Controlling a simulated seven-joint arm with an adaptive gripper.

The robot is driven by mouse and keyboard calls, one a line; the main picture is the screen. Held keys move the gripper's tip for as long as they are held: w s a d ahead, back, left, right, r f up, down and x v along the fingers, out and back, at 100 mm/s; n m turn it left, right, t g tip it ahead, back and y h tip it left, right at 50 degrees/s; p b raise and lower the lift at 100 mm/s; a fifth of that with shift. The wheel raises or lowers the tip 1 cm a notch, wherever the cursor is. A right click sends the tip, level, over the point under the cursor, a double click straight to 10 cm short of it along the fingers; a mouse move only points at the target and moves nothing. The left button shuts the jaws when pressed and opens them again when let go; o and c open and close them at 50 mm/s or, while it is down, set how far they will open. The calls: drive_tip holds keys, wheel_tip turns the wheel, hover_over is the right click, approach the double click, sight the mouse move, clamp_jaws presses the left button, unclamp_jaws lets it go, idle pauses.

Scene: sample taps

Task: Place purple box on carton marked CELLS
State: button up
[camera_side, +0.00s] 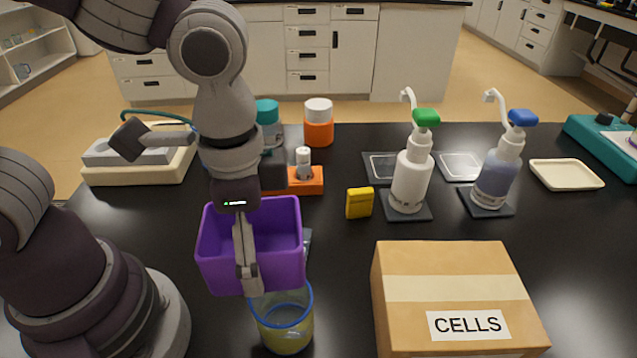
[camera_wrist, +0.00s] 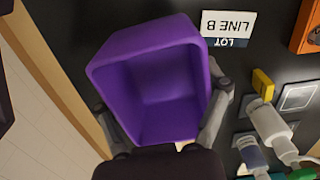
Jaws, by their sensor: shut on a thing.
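The purple box (camera_side: 282,250) is an open-topped bin in the side view, at the left of the middle, raised above the black bench. My gripper (camera_side: 247,280) is shut on it, with a finger down its near face. In the wrist view the purple box (camera_wrist: 150,75) fills the middle, empty inside, and the fingers of my gripper (camera_wrist: 165,122) lie along its two sides. The carton marked CELLS (camera_side: 445,265) is a closed brown box at the front right in the side view. Its top is bare and its label faces front. The purple box is left of the carton, apart from it.
A blue-rimmed beaker (camera_side: 285,325) with yellow content stands just below the purple box. A yellow box (camera_side: 359,203), a white green-topped pump bottle (camera_side: 411,180) and a blue-topped one (camera_side: 495,175) stand behind the carton. A cream tray (camera_side: 566,174) lies at the right.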

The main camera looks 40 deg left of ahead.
drive_tip(key=shift+s+d+m, duration=0.3)
drive_tip(key=shift+d+m, duration=0.2)
drive_tip(key=shift+d, duration=0.4)
hover_over(406, 292)
drive_tip(key=shift+s+a+f, duration=0.15)
drive_tip(key=shift+f, duration=2.3)
drive_tip(key=shift+f, duration=0.1)
drive_tip(key=o, duration=1.2)
